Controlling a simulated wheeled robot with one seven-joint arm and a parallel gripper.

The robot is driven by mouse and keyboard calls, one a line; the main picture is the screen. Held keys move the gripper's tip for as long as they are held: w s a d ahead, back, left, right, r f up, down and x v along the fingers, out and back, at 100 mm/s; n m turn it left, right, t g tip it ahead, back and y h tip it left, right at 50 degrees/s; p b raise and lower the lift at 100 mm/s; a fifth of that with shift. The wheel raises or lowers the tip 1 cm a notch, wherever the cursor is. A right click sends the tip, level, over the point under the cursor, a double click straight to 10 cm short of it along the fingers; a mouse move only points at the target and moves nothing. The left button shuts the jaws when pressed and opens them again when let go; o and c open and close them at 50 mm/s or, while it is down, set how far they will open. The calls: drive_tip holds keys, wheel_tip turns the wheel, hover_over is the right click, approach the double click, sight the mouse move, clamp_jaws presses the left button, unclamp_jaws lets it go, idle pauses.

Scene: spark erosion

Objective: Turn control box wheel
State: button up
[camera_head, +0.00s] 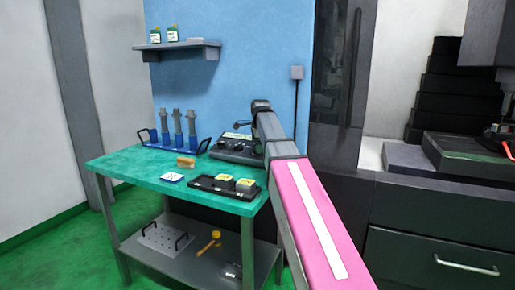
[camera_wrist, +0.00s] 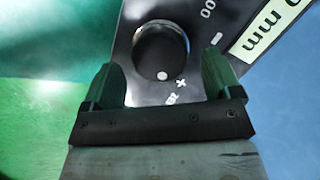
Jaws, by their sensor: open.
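The control box (camera_head: 236,148) stands on the green-topped table at its back right, partly hidden behind my arm. In the wrist view its dark face (camera_wrist: 203,35) fills the upper middle. A round black wheel (camera_wrist: 161,50) with a small pale dot near its lower rim is on that face. My gripper (camera_wrist: 165,85) is open, with one green finger to the lower left of the wheel and the other to its lower right. The wheel is above and between the fingertips in the picture; I cannot tell whether they touch it. In the head view the gripper is hard to make out near the box.
The green table (camera_head: 130,165) also holds a blue rack (camera_head: 178,143) with several grey-topped holders, a brown block (camera_head: 186,161), a white card (camera_head: 172,177) and a black tray (camera_head: 207,184). A wall shelf (camera_head: 180,50) hangs above. A dark cabinet (camera_head: 420,240) stands at right.

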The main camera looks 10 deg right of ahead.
drive_tip(key=shift+x, duration=1.1)
drive_tip(key=c, duration=0.9)
drive_tip(key=shift+n, duration=0.3)
drive_tip(key=n+g, duration=0.1)
drive_tip(key=n, duration=0.4)
drive_tip(key=n+g+h, duration=0.1)
drive_tip(key=n, duration=0.4)
drive_tip(key=shift+a, duration=0.1)
drive_tip(key=n+h, duration=0.1)
drive_tip(key=n, duration=0.4)
drive_tip(key=shift+n+g, duration=0.3)
drive_tip(key=n+h, duration=0.1)
drive_tip(key=n, duration=0.3)
drive_tip(key=shift+a+n, duration=0.1)
drive_tip(key=shift+n, duration=0.2)
drive_tip(key=shift+n+h, duration=0.3)
